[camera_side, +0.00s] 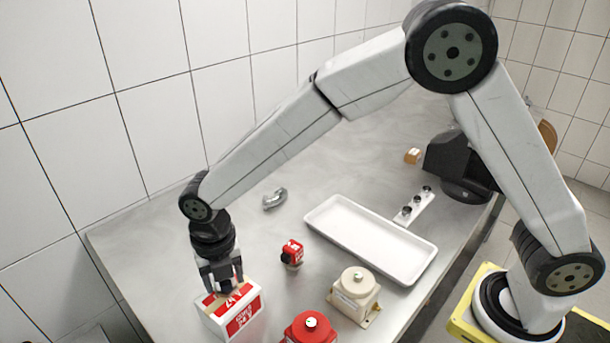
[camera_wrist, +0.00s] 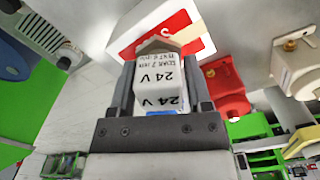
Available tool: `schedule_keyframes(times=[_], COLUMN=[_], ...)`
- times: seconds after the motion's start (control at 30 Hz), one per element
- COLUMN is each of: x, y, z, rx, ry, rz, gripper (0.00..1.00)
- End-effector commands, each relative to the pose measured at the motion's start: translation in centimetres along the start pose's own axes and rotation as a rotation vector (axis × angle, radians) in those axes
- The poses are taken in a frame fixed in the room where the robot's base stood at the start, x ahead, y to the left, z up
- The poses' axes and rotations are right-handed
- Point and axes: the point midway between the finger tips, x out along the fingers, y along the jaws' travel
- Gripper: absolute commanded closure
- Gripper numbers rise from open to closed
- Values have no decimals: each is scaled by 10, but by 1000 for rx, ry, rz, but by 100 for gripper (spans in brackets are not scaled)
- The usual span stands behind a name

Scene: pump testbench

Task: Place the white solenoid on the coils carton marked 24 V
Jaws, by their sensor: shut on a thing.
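The white solenoid (camera_wrist: 158,80), a small block printed 24 V with a blue strip, is between the two fingers of my gripper (camera_wrist: 162,75) in the wrist view. In the side view my gripper (camera_side: 224,286) points down over the red and white coils carton (camera_side: 246,318), at the table's front left. The carton (camera_wrist: 126,32) also shows behind the solenoid in the wrist view. The fingers mostly hide the solenoid in the side view. I cannot tell whether it touches the carton's top. The carton's marking is partly covered and hard to read.
A small red solenoid-like part (camera_side: 291,250) stands right of the carton. A red unit (camera_side: 310,328) and a cream unit (camera_side: 355,290) stand nearby. A white tray (camera_side: 340,215), a grey elbow (camera_side: 274,199) and a knobbed strip (camera_side: 414,206) lie farther back. The table's left side is clear.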

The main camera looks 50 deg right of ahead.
Motion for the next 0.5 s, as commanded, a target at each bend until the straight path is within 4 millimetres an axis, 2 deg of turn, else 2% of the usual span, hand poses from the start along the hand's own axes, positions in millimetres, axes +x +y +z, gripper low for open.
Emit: schedule_keyframes(times=[0.07,0.1,0.17,0.2,0.5], x=[2,2,2,2,1], y=[0,0,0,0,0], z=[0,0,0,0,0], rx=[0,0,0,0,0], ry=[0,0,0,0,0], rz=[0,0,-1,-1,0], gripper=[100,24,5,1,1])
